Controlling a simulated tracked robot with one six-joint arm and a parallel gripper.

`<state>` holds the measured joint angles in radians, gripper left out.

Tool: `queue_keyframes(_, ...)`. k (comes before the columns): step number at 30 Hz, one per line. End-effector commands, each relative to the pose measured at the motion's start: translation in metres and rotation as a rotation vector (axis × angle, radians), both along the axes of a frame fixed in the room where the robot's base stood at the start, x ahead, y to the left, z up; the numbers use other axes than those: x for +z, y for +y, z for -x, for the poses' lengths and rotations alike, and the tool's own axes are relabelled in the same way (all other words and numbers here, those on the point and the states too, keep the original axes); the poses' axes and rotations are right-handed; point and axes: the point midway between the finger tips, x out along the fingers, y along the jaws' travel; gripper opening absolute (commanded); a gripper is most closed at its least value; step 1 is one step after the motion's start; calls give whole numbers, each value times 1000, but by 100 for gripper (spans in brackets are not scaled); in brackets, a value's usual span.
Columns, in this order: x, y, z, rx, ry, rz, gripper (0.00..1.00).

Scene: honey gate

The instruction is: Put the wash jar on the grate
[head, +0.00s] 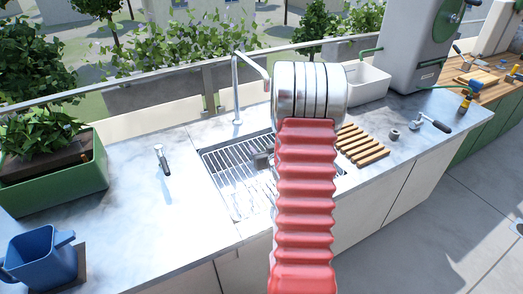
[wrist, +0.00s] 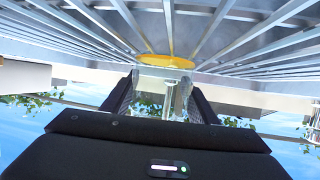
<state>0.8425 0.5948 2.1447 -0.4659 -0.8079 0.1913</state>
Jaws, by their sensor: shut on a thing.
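The wash jar (wrist: 165,88) is a clear glass jar with a yellow disc at its far end, seen in the wrist view. My gripper (wrist: 162,100) is shut on it, with one dark finger on each side. The metal grate (wrist: 225,50) fills the top of the wrist view, and the jar's yellow end is at or very near its bars; I cannot tell for sure that they touch. In the head view the grate (head: 228,180) lies over the sink in the counter. There my arm hides the jar, most of the gripper and the grate's right part.
A tall tap (head: 236,90) stands behind the grate. A wooden slatted rack (head: 362,145) lies to the right, with a white tub (head: 365,84) behind it. A blue jug (head: 42,258) and green planter (head: 60,190) stand left. The counter (head: 135,215) left of the grate is mostly clear.

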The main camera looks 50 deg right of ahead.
Motion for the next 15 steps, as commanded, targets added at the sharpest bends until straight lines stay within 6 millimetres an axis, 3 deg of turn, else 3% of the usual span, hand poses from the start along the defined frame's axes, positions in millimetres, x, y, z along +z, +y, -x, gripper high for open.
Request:
queue_keyframes(6,-2,0,0,1,0,0,28)
queue_keyframes(7,-2,0,0,0,0,0,55)
queue_keyframes(15,-2,0,0,1,0,0,72)
